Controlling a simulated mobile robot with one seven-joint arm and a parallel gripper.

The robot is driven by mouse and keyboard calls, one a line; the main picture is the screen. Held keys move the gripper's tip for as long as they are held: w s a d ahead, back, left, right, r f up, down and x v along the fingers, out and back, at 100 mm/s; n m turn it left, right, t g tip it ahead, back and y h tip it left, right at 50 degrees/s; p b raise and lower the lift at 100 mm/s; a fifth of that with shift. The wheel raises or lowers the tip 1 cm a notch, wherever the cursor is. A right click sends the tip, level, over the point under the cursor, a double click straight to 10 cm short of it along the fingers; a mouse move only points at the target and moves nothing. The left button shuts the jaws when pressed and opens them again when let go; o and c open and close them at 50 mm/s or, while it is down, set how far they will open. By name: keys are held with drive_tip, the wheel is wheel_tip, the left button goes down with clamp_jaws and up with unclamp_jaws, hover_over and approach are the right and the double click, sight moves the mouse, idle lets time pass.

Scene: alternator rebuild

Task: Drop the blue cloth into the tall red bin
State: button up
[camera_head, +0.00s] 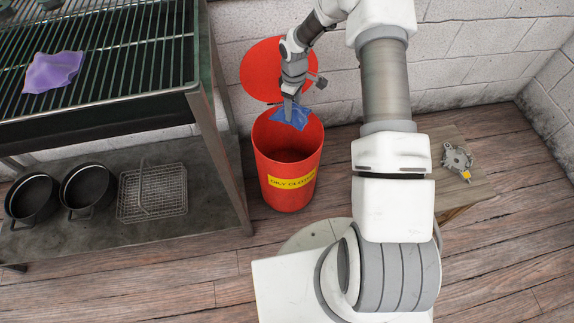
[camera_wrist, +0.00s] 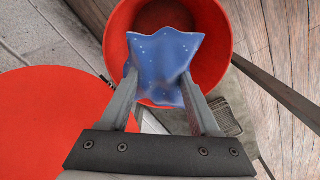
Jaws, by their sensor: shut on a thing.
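The blue cloth (camera_head: 291,116) hangs from my gripper (camera_head: 289,107) above the back part of the red bin's mouth. My gripper is shut on the cloth. In the wrist view, the cloth (camera_wrist: 163,62) is pinched between the two fingers (camera_wrist: 160,95) and spreads over part of the bin opening. The tall red bin (camera_head: 288,172) stands upright on the floor with a yellow label, and its round red lid (camera_head: 262,68) is raised behind it. The bin's rim also shows in the wrist view (camera_wrist: 121,27).
A metal bench (camera_head: 215,130) with a slatted top stands left of the bin. A purple cloth (camera_head: 52,71) lies on its slats. Black pans (camera_head: 88,188) and a wire basket (camera_head: 152,194) sit on its lower shelf. A metal part (camera_head: 457,160) lies on a low wooden surface at right.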

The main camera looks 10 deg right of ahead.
wheel_tip(320, 180, down, 2)
drive_tip(key=shift+w+a+f+n, duration=0.1)
drive_tip(key=shift+w+f+n, duration=0.1)
drive_tip(key=shift+n, duration=0.1)
wheel_tip(320, 180, down, 6)
drive_tip(key=b, duration=0.3)
drive_tip(key=shift+r+b, duration=0.15)
drive_tip(key=shift+b, duration=0.25)
drive_tip(key=o, duration=1.3)
drive_tip(key=shift+s, duration=0.1)
drive_tip(key=shift+r, duration=0.15)
wheel_tip(320, 180, up, 17)
drive_tip(key=p, duration=0.5)
drive_tip(key=shift+r, duration=0.1)
